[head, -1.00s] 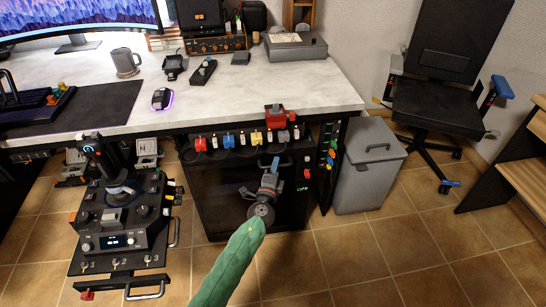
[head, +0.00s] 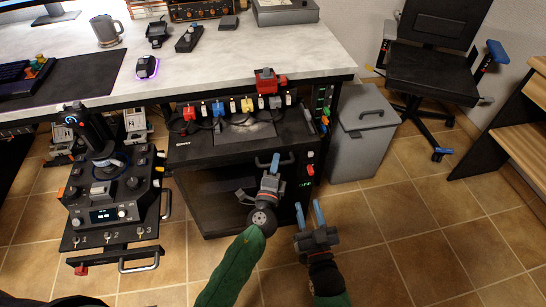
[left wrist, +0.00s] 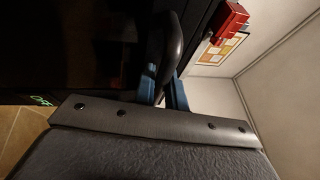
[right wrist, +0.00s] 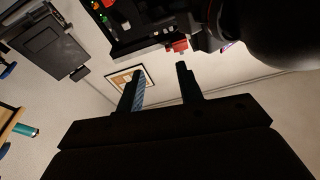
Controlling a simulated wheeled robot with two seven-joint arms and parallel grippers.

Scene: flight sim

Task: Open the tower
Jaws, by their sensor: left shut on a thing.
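The tower (head: 212,195) is a black box under the front of the desk, with its dark top surface (head: 195,152) showing. A dark handle (head: 262,162) sits at its upper front edge. My left gripper (head: 274,163) is shut on this handle; in the left wrist view the dark curved handle (left wrist: 172,40) lies between the blue fingers. My right gripper (head: 310,214) is open and empty, lower and to the right, in front of the tower's right side. In the right wrist view its two fingers (right wrist: 160,72) stand apart with nothing between them.
The desk (head: 290,45) overhangs behind the tower, with colored plugs (head: 220,108) below its edge. A control panel (head: 105,213) stands at left. A grey bin (head: 362,140) and a chair (head: 430,80) are at right. The tiled floor (head: 420,250) in front is clear.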

